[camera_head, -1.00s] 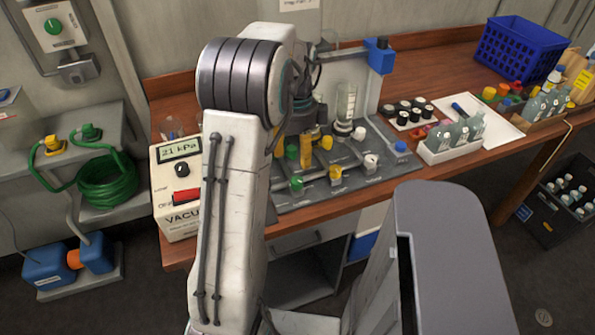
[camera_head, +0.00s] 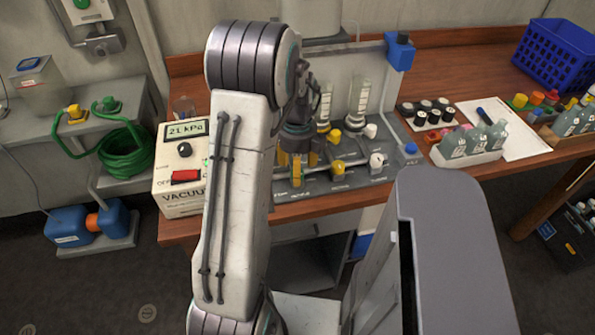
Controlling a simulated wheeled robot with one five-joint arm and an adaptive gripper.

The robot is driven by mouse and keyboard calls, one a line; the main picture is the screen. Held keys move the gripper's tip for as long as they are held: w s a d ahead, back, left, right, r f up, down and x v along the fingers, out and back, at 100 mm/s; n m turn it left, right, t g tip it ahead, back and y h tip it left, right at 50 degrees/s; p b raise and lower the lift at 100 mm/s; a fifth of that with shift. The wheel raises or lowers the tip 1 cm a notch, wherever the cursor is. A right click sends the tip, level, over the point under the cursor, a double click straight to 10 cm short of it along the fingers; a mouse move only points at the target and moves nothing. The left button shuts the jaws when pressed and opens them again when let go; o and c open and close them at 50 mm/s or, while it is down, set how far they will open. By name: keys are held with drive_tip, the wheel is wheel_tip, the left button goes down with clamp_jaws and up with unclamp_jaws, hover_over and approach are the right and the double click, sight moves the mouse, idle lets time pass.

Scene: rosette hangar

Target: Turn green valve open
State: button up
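My gripper (camera_head: 297,172) is low over the left end of the grey valve panel (camera_head: 350,182) on the bench, with its orange-yellow fingers pointing down. The fingers are where the front green valve knob showed earlier. That green knob is now hidden behind them, so I cannot tell whether they touch it or how wide they are apart. To the right of the gripper, a yellow valve knob (camera_head: 338,167) and a white one (camera_head: 376,160) are on the same panel. My arm covers the panel's left edge.
A vacuum unit (camera_head: 181,195) reading about 21 kPa, with a red switch, stands just left of my arm. Clear flow tubes (camera_head: 359,95) rise behind the valves. A blue knob (camera_head: 411,148) and a bottle tray (camera_head: 465,157) lie to the right.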

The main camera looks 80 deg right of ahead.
drive_tip(key=shift+f, duration=1)
drive_tip(key=shift+c, duration=0.3)
clamp_jaws()
